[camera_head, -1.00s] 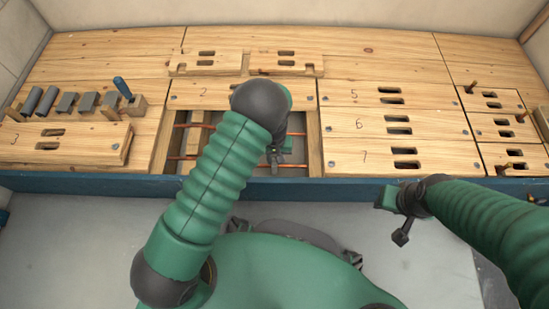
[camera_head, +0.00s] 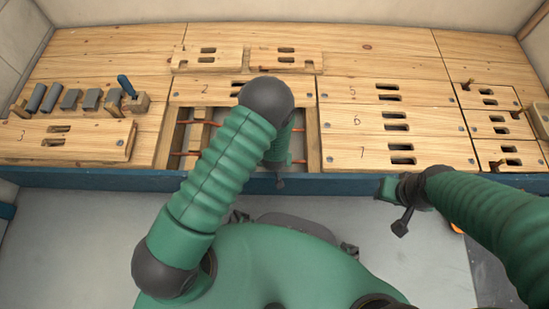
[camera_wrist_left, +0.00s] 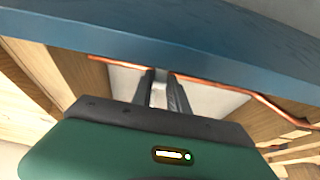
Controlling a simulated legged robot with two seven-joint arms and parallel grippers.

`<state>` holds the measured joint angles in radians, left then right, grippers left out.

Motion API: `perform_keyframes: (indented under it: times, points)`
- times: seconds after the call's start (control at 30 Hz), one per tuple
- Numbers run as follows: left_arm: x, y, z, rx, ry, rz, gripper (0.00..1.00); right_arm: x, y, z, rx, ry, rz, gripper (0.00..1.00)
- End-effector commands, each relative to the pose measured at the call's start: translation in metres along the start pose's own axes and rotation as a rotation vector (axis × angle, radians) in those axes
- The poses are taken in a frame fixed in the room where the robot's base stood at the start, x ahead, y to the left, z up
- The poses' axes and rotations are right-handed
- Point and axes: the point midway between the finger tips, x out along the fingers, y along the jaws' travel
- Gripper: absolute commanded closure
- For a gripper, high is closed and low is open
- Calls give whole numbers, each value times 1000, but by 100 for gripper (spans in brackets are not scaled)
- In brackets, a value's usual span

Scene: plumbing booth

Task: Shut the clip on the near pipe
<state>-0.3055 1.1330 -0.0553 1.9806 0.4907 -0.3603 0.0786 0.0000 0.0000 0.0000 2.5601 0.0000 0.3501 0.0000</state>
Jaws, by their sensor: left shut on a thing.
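The near copper pipe (camera_head: 299,161) crosses the floor opening close to the bench's blue front edge. It also shows in the left wrist view (camera_wrist_left: 215,83), running past the fingers. My left gripper (camera_wrist_left: 161,88) is at this pipe, its two dark fingers shut on a small pale grey piece (camera_wrist_left: 159,94), which looks like the clip. Whether the clip is fully closed around the pipe cannot be told. In the head view my left forearm hides most of this spot. My right gripper (camera_head: 388,190) hangs apart, before the bench front; its finger opening is unclear.
The blue front edge (camera_head: 110,180) runs close beside my left gripper. A far pipe (camera_head: 200,123) crosses the same opening. Numbered boards (camera_head: 387,121) lie around it, with a loose board (camera_head: 207,60) behind. Grey blocks and a blue-handled tool (camera_head: 126,86) stand at left.

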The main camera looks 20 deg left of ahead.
Motion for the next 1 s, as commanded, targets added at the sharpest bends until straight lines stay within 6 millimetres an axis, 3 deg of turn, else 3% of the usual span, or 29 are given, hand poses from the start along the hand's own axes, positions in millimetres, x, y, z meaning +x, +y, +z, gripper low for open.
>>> perform_keyframes:
  times: [0.07,0.1,0.23,0.6,0.77,1.0]
  points:
    - [0,0,3,2,-7,0,100,0,0,0,0,0,0,64]
    - [0,0,3,2,-7,0,78,0,0,0,0,0,0,64]
    - [0,0,2,2,-6,0,60,0,0,0,0,0,0,64]
    - [-6,0,0,1,-3,0,58,-5,0,-1,0,0,0,64]
    - [-41,1,-3,3,-3,1,58,-30,0,-7,0,0,0,64]
    - [-114,1,-3,4,-5,1,58,-76,0,-18,0,0,0,64]
